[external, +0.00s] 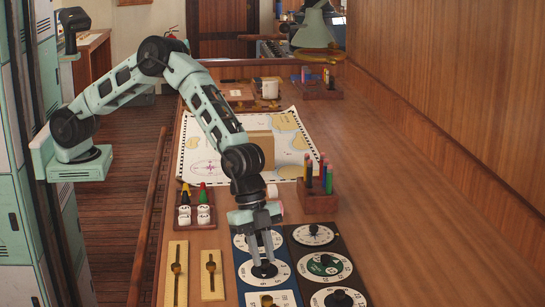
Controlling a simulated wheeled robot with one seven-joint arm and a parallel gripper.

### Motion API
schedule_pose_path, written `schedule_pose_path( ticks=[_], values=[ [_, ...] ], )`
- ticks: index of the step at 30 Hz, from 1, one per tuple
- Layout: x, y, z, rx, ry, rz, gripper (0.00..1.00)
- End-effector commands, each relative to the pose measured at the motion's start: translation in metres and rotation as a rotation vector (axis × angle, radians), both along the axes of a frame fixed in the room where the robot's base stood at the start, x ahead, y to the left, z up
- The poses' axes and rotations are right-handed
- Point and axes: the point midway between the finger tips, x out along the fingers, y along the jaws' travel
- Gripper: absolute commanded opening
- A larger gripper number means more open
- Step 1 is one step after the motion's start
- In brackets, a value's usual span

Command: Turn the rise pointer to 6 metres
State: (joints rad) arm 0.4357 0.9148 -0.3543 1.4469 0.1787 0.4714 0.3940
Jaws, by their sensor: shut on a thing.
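My gripper (263,258) points straight down over the blue panel (243,273). Its fingers are shut on the dark knob (264,270) of the middle white dial (283,272). The fingers partly hide the knob, and which way its pointer faces cannot be made out. The dial's numbers and name are too small to read, so I cannot tell from the writing whether this is the rise pointer. Another dial on the blue panel lies just behind, mostly covered by my gripper.
A dark panel with several dials (325,265) adjoins on the right. Two brass sliders (176,268) lie on the left. A wooden pen holder (318,203), a small rack with white blocks (194,216) and a chart (205,140) stand behind. The right side of the desk is clear.

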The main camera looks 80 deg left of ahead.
Motion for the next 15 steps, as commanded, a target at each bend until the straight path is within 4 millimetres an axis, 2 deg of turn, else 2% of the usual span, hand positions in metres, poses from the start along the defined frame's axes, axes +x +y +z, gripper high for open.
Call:
schedule_pose_path(
  ticks=[13, 14, 15],
  values=[
    [0.0003, 0.0, 0.0005, -0.001, 0.0, -0.01, 0.0],
    [0.0004, 0.0001, 0.0005, -0.001, 0.0, -0.009, 0.24],
    [0.0004, 0.0, 0.0004, 0.0, 0.0, -0.009, 0.35]
  ],
)
